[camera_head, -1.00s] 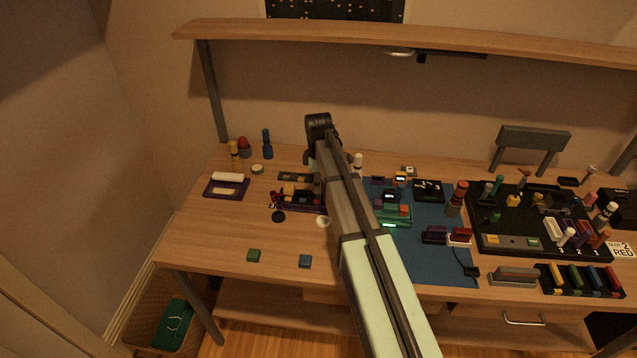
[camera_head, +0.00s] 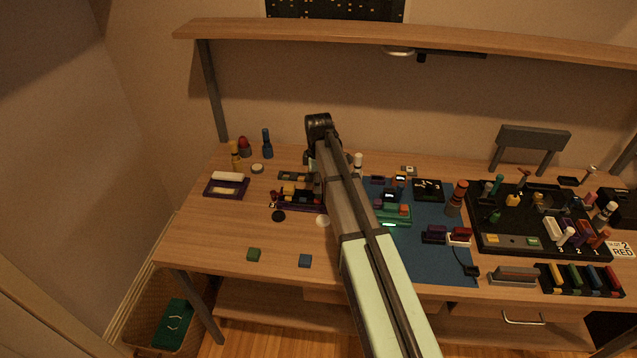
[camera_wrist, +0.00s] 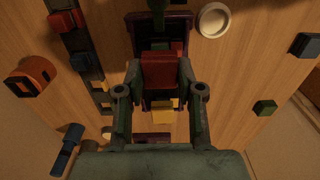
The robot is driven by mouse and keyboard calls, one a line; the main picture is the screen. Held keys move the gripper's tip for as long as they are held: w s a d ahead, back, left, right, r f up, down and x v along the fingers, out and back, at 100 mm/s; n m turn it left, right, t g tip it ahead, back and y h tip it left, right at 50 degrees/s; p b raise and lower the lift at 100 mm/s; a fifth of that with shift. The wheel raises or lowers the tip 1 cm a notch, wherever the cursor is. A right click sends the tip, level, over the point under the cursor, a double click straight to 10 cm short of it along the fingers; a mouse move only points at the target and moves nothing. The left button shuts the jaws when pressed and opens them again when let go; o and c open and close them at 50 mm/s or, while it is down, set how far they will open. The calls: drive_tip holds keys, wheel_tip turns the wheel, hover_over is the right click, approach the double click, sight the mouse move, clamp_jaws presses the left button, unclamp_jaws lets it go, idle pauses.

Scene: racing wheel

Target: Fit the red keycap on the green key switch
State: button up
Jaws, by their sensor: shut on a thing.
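In the wrist view the red keycap (camera_wrist: 162,72) is between the two fingers of my gripper (camera_wrist: 161,75), which is shut on it. It is over a dark purple holder (camera_wrist: 176,22). A dark green part (camera_wrist: 157,18) shows on the holder, beyond the keycap; I cannot tell whether it is the green key switch. A yellow block (camera_wrist: 166,104) shows below the keycap. Whether the keycap touches anything underneath is hidden. In the head view the holder (camera_head: 296,205) is at the left of the workbench, and my arm hides the gripper and keycap.
A round white dish (camera_wrist: 213,20) lies beside the holder. A green block (camera_head: 254,254) and a blue block (camera_head: 305,261) lie near the front edge. A blue mat (camera_head: 430,260) and a black parts board (camera_head: 485,220) are to the right.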

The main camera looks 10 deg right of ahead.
drive_tip(key=shift+f+b, duration=0.45)
drive_tip(key=shift+f, duration=0.65)
drive_tip(key=o, duration=0.8)
drive_tip(key=shift+r, duration=0.1)
wheel_tip(320, 180, up, 12)
